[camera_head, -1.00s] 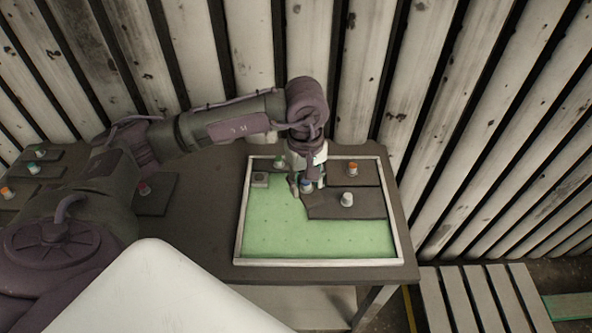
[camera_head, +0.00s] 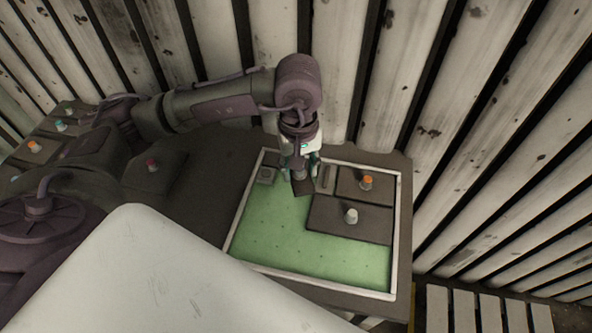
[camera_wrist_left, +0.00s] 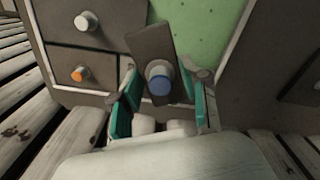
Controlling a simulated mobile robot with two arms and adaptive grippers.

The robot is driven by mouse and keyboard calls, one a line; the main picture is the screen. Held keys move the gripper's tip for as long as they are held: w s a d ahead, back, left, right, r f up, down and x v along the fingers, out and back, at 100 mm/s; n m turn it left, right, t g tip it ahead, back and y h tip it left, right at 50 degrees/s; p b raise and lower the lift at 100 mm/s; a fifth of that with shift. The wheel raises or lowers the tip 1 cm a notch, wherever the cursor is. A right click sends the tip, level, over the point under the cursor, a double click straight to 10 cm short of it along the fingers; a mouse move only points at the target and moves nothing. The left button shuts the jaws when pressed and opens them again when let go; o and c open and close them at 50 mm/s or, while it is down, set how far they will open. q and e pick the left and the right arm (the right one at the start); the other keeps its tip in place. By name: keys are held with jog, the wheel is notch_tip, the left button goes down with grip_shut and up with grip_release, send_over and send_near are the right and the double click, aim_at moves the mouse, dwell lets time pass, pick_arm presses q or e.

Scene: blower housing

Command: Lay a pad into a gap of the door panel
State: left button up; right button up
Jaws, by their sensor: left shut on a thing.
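The door panel is a green board (camera_head: 275,235) in a pale frame. A dark pad with an orange knob (camera_head: 367,182) and a larger dark pad with a white knob (camera_head: 351,216) lie at its right; both also show in the wrist view. My left gripper (camera_head: 302,174) is over the panel's back part, shut on the knob of a dark pad (camera_head: 303,188). In the wrist view, the held pad (camera_wrist_left: 150,45) has a blue knob (camera_wrist_left: 159,80) between the teal fingers and sits turned against the pads beside it. Its underside is hidden. My right gripper is not in view.
A small grey square fitting (camera_head: 265,175) sits in the panel's back left corner. A loose pad with a red knob (camera_head: 152,165) and several other pads lie on the table to the left. A slatted wall stands close behind. The panel's front green area is clear.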

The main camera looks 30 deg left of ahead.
pick_arm(q)
jog(key=w+f+n, duration=0.1)
jog(key=n, duration=0.1)
jog(key=w+a+f+n, duration=0.1)
jog(key=n, duration=0.1)
jog(key=w+a+f+n, duration=0.1)
jog(key=n, duration=0.2)
jog(key=shift+p, duration=0.35)
jog(key=f+n, duration=0.1)
jog(key=w+a+f+n, duration=0.1)
jog(key=f+n, duration=0.3)
jog(key=shift+w+a+f, duration=0.1)
jog(key=shift+w+a, duration=0.1)
jog(key=shift+w, duration=0.1)
jog(key=shift+a+f, duration=0.1)
jog(key=shift+f, duration=0.2)
jog(key=shift+a+f+n, duration=0.1)
jog(key=shift+f+n, duration=0.05)
jog(key=shift+n, duration=0.25)
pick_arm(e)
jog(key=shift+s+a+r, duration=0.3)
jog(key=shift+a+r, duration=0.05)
pick_arm(q)
jog(key=shift+w+b, duration=0.1)
jog(key=shift+b, duration=0.3)
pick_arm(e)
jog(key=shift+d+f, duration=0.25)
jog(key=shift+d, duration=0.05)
